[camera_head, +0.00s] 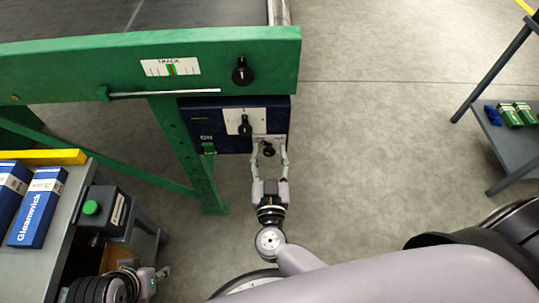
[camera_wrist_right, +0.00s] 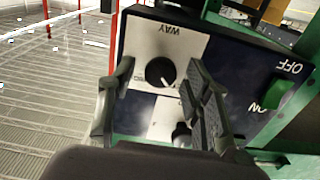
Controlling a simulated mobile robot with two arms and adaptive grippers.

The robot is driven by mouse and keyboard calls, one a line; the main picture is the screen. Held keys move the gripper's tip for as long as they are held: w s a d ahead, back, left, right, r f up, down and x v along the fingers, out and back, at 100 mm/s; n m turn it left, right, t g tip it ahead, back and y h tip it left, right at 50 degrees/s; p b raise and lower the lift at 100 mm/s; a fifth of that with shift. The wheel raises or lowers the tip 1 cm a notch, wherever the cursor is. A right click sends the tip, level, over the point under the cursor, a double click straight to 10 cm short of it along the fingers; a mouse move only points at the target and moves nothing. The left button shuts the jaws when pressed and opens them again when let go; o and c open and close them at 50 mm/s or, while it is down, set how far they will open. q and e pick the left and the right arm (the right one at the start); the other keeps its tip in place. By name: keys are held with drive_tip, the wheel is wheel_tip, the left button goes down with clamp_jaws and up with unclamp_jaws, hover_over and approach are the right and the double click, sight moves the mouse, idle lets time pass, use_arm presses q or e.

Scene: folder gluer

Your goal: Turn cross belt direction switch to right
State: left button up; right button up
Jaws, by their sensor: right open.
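A dark blue control box (camera_head: 228,108) hangs under the green beam. Its lower black knob (camera_head: 268,150), on a white plate, also shows in the wrist view (camera_wrist_right: 160,72), with the upside-down word WAY beside it. The knob's white mark points to the lower right in the wrist view. My right gripper (camera_head: 269,146) is open, with its fingers on either side of this knob; contact cannot be told. An upper black knob (camera_head: 245,126) is partly hidden by a finger in the wrist view (camera_wrist_right: 182,132). My left gripper (camera_head: 156,280) is at the lower left, its jaws unclear.
The green beam (camera_head: 60,70) carries a TRACK scale (camera_head: 171,67) and another black knob (camera_head: 242,71). A green ON/OFF switch (camera_wrist_right: 288,97) sits on the box. A grey table (camera_head: 50,235) with blue boxes (camera_head: 38,207) stands left.

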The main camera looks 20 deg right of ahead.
drive_tip(key=shift+c, duration=0.4)
clamp_jaws()
